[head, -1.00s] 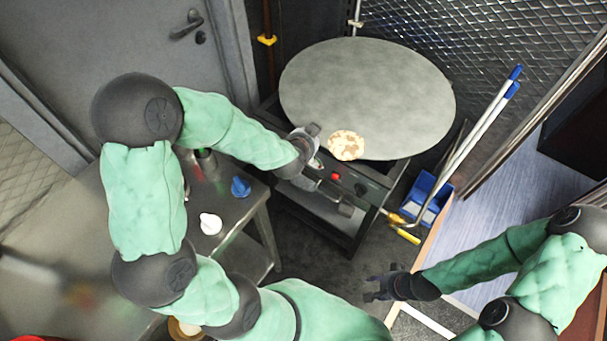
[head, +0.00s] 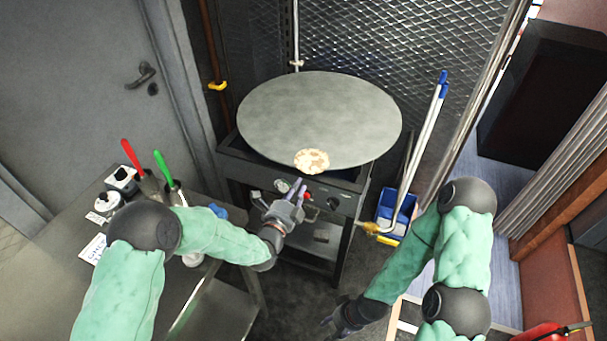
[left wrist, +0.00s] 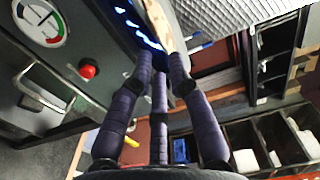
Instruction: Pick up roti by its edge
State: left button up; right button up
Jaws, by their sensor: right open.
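The roti (head: 311,161) is a round, pale, browned flatbread lying at the front edge of the large round grey griddle (head: 320,115), with its near edge at the rim. My left gripper (head: 297,187) is in front of and below the roti, fingers pointing up toward it. In the left wrist view, its dark fingers (left wrist: 160,72) stand apart with nothing seen between them. A tan strip beyond the tips there looks like the roti (left wrist: 166,27). My right gripper (head: 336,322) is open and empty, low over the floor, well away from the griddle.
The griddle's stand carries a red knob (left wrist: 87,69) and a dial (left wrist: 40,22) on its front. A blue bucket (head: 396,212) with long-handled tools stands at its right. A steel table (head: 130,262) with red- and green-handled utensils is at left.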

aim_at(308, 169)
pick_arm(q)
jog(key=b+x, duration=0.1)
jog(key=x, duration=0.3)
jog(key=shift+w+f, duration=0.15)
jog(key=shift+b+x, duration=0.6)
jog(key=shift+x, duration=0.2)
grip_shut()
jog(key=shift+r+p, duration=0.65)
jog(key=shift+r, duration=0.8)
